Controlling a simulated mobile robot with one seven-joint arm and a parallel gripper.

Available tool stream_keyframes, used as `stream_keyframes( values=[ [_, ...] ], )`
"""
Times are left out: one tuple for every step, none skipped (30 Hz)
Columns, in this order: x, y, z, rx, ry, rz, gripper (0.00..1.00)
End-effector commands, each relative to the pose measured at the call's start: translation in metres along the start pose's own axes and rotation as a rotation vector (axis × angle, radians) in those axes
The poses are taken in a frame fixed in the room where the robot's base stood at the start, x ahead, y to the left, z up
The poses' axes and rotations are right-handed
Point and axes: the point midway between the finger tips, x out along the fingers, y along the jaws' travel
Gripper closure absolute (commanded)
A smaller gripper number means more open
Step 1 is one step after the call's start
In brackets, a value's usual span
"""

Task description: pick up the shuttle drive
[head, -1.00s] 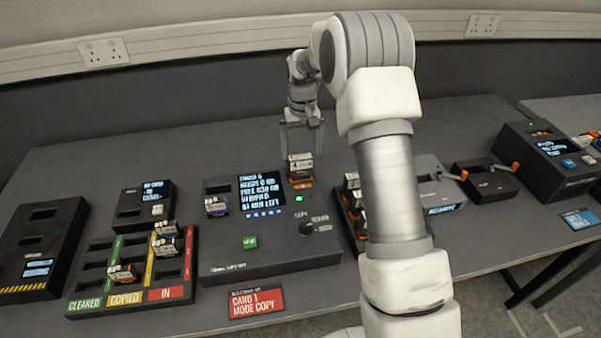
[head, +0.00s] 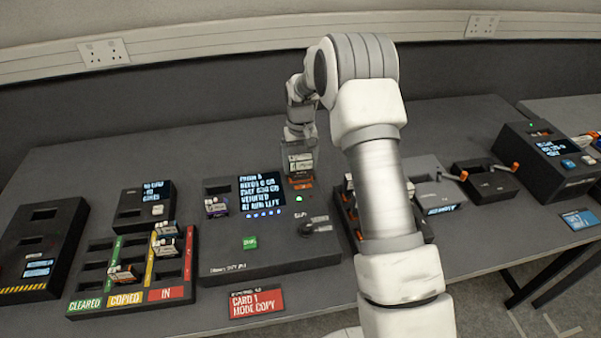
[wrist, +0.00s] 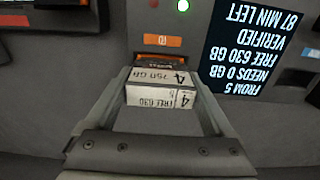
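The shuttle drive (head: 300,162) is a white-labelled block standing upright in a slot on the back right of the copy console. In the wrist view the drive (wrist: 160,88) shows the number 4, "250 GB" and "FREE 630". My gripper (head: 299,152) is down over the drive from above. In the wrist view the fingers of my gripper (wrist: 160,75) lie along both sides of the drive, close to it, still spread. Any small gap at the fingertips is hard to see. The drive's lower end is hidden in the slot.
The console (head: 270,258) has a lit screen (head: 262,192), a green light and another drive (head: 216,206) at its left. A sorting tray (head: 133,291) with several drives is at left. My arm partly hides a rack (head: 350,215) of drives just right of the console.

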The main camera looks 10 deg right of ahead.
Motion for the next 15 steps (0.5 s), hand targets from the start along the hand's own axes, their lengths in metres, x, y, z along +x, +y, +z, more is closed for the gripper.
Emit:
stream_keyframes(
  values=[
    [-0.0002,-0.0001,0.0,0.0,0.0,0.0,0.41],
    [-0.0002,0.0,0.0,0.0,0.0,0.0,0.47],
    [-0.0003,0.0,0.0,0.0,0.0,0.0,0.54],
    [-0.0003,0.0,0.0,0.0,0.0,0.0,0.59],
    [-0.0003,-0.0001,0.0,0.0,0.0,0.0,0.65],
    [-0.0004,-0.0001,-0.0001,0.0,0.0,0.0,0.72],
    [-0.0004,-0.0001,-0.0001,0.0,0.0,0.0,0.77],
    [-0.0004,-0.0001,-0.0001,0.0,0.0,0.0,0.83],
    [-0.0004,-0.0001,0.0,0.0,0.0,0.0,0.9],
    [-0.0012,-0.0001,-0.0005,0.0,0.002,0.0,0.92],
    [-0.0012,-0.0001,-0.0005,0.0,0.002,0.0,0.92],
    [-0.0012,-0.0001,-0.0005,0.0,0.002,0.0,0.92],
    [-0.0012,-0.0001,-0.0005,0.0,0.002,0.0,0.92],
    [-0.0012,-0.0001,-0.0005,0.0,0.002,0.0,0.92],
    [-0.0014,-0.0001,-0.0005,0.0,0.002,0.0,0.92]
  ],
)
